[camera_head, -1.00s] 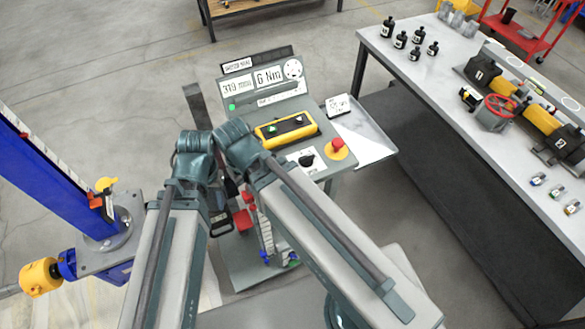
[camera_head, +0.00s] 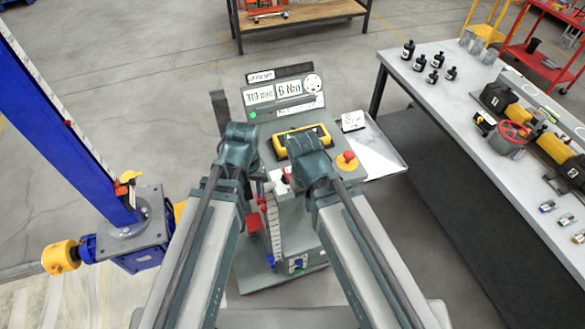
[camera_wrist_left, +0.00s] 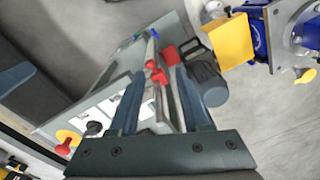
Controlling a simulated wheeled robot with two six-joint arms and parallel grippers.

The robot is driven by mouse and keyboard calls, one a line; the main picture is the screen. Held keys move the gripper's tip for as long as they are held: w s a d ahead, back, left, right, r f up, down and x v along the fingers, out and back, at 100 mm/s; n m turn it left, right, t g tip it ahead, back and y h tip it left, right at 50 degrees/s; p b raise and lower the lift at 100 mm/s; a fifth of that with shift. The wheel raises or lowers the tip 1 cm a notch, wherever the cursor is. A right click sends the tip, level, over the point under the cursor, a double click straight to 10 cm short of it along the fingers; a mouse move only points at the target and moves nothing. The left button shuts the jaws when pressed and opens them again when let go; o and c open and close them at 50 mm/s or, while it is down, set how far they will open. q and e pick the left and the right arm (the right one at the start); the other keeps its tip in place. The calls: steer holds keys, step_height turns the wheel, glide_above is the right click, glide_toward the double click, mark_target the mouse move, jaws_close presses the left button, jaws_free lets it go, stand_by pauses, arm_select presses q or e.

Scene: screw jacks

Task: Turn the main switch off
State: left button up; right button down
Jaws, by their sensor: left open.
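The control console (camera_head: 285,105) with its display panel stands in front of me. The black rotary main switch (camera_wrist_left: 94,129) sits on a white plate in the left wrist view. In the head view my right arm covers that part. A red mushroom button on a yellow base (camera_head: 347,160) also shows in the left wrist view (camera_wrist_left: 66,143). My left gripper (camera_wrist_left: 159,76) is open, its fingers pointing past the console top with the switch left of them. Red parts (camera_wrist_left: 157,75) show between the fingers, apparently beyond them. My right gripper is hidden behind its arm.
A yellow button box (camera_head: 305,138) is on the console and a side shelf (camera_head: 375,155) at its right. A blue column with a yellow-ended drive (camera_head: 62,257) stands left. A long workbench (camera_head: 470,140) with bottles and a red handwheel (camera_head: 512,135) is right.

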arm_select(q)
steer(key=w+r+n+p, duration=0.2)
steer(key=w+r+p, duration=0.2)
steer(key=w+r, duration=0.1)
steer(key=r+n+p, duration=0.2)
steer(key=n, duration=0.1)
glide_above(287, 174)
steer(key=shift+f, duration=0.2)
steer(key=shift+b, duration=0.3)
step_height(287, 174, down, 14)
steer(key=b, duration=1.3)
steer(key=shift+w+r+b, duration=0.1)
steer(key=shift+b, duration=0.25)
steer(key=shift+c, duration=0.3)
jaws_close()
